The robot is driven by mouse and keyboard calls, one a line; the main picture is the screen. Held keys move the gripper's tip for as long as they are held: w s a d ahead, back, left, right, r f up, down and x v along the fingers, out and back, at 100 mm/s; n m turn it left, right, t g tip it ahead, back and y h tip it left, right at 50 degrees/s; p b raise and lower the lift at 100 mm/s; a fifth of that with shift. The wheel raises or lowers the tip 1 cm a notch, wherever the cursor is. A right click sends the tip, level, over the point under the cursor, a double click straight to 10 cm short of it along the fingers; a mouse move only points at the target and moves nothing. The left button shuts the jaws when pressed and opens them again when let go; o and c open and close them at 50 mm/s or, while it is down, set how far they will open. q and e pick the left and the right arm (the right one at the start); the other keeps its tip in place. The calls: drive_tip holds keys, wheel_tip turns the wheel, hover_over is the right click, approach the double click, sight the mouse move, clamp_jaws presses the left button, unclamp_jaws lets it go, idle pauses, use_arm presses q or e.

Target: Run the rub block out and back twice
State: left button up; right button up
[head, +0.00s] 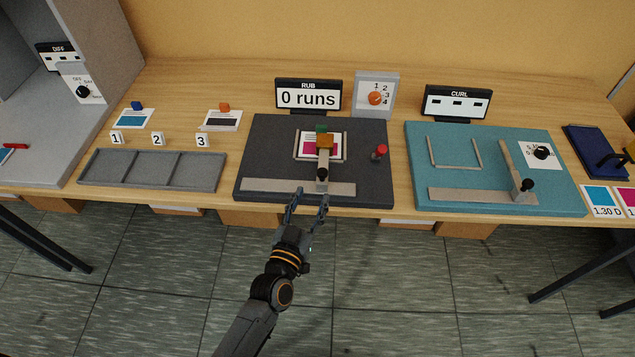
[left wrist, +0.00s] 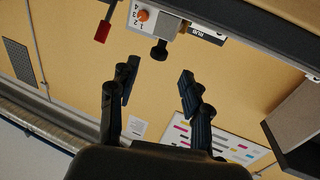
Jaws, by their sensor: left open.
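The rub station is a dark grey board (head: 262,155) on the bench, with a display (head: 308,97) reading "RUB 0 runs". The rub block (head: 324,141), orange on top with green behind it, sits over a printed card (head: 307,147). A light arm runs from it to a black knob (head: 322,174) at the front. The knob also shows in the left wrist view (left wrist: 159,51). My left gripper (head: 309,194) is open and empty at the board's front edge, just in front of and below the knob, apart from it. My right gripper is not in view.
A red knob (head: 381,151) stands on the board's right side. A dial (head: 375,98) marked with numbers stands behind. Left is a grey three-part tray (head: 150,170); right is the teal CURL board (head: 418,180) with its own black knob (head: 527,185).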

use_arm(q)
drive_tip(key=shift+v, duration=1.7)
drive_tip(key=s+a+f+g+y+b, duration=0.1)
drive_tip(key=s+a+f+g, duration=0.2)
drive_tip(key=f, duration=0.7)
drive_tip(key=s+a+f+g+b, duration=0.15)
drive_tip(key=s+f, duration=0.35)
drive_tip(key=f, duration=0.5)
drive_tip(key=s+a+f+g+y, duration=0.1)
drive_tip(key=s+a+f+g, duration=0.15)
drive_tip(key=f, duration=0.75)
drive_tip(key=s+a+f+g+y, duration=0.1)
drive_tip(key=s+a+f+g, duration=0.2)
drive_tip(key=s+f, duration=0.3)
drive_tip(key=s+a+f+g+y+b, duration=0.1)
drive_tip(key=s+a+f+g, duration=0.2)
drive_tip(key=s, duration=1)
drive_tip(key=s+a+f+n+g+y+b, duration=0.1)
drive_tip(key=s+a+f+g, duration=0.2)
drive_tip(key=s+a+f, duration=0.3)
drive_tip(key=s+f, duration=0.3)
drive_tip(key=shift+s+a+f, duration=0.2)
drive_tip(key=shift+s+a, duration=0.05)
